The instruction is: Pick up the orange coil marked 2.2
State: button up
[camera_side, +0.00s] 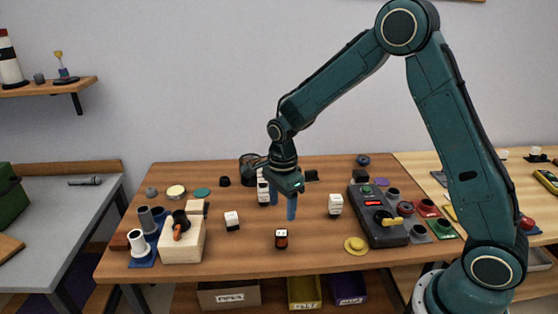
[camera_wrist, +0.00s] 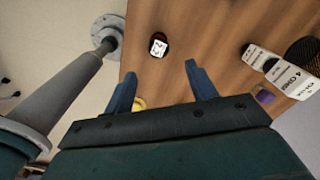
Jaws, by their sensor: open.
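White labelled blocks (camera_side: 232,220) (camera_side: 335,205) stand left and right of the coil. A dark control box (camera_side: 368,225) and a yellow disc (camera_side: 355,245) are to the right. A wooden block (camera_side: 188,245) is at left. Bare tabletop surrounds the coil.

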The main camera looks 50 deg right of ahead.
aim_at(282, 232)
notch_tip(282, 232, down, 7)
jog(key=shift+r, duration=0.1)
dwell(0.4)
jog(key=shift+s+f, duration=0.1)
jog(key=shift+f, duration=2.55)
jog(key=c, duration=1.1)
jog(key=shift+r, duration=0.1)
notch_tip(282, 232, up, 20)
jog(key=shift+f, duration=0.1)
